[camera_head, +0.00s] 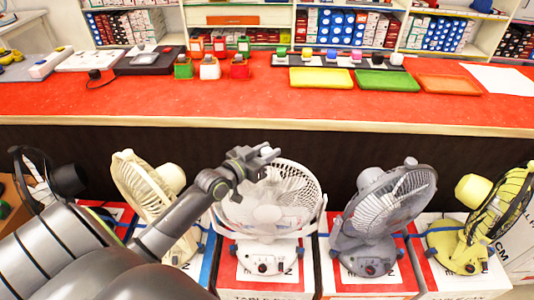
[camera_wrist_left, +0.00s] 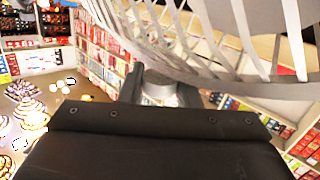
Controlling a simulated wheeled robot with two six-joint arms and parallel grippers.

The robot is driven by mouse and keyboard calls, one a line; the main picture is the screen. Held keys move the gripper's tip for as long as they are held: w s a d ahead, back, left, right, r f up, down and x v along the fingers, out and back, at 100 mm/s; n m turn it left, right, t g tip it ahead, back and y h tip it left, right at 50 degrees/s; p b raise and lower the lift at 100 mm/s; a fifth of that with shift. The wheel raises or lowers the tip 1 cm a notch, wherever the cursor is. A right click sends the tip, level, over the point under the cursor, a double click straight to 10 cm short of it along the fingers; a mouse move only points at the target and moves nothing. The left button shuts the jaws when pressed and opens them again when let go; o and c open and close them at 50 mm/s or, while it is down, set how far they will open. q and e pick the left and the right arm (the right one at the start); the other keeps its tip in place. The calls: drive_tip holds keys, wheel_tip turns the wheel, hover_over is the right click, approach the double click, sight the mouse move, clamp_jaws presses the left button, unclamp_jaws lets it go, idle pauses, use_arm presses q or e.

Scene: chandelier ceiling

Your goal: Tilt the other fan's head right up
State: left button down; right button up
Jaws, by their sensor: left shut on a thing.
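A row of fans stands on boxes in front of the red counter. The white fan (camera_head: 285,205) is in the middle, its round grille toward me. My left gripper (camera_head: 264,156) is at the upper left of this fan's head and is shut on a part of it. In the left wrist view, the white grille (camera_wrist_left: 215,35) fills the top, and a pale piece of the fan (camera_wrist_left: 160,90) sits at the gripper's dark fingers. The exact grip point is partly hidden. The grey fan (camera_head: 385,205) stands to the right. My right gripper is not in view.
A cream fan (camera_head: 148,190) stands left of the white one, partly behind my left arm. A black fan (camera_head: 68,180) is at far left and a yellow fan (camera_head: 495,205) at far right. The red counter (camera_head: 150,105) behind carries trays and small blocks.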

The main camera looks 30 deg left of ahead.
use_arm(q)
drive_tip(key=w+a+f+n+g, duration=0.2)
drive_tip(key=w+a+g, duration=0.1)
drive_tip(key=w, duration=0.2)
drive_tip(key=shift+w+a+f, duration=0.2)
drive_tip(key=shift+a, duration=0.2)
drive_tip(key=c, duration=1.1)
unclamp_jaws()
drive_tip(key=p+v, duration=0.3)
drive_tip(key=v, duration=1.4)
drive_tip(key=shift+s+a, duration=0.15)
drive_tip(key=shift+s, duration=0.05)
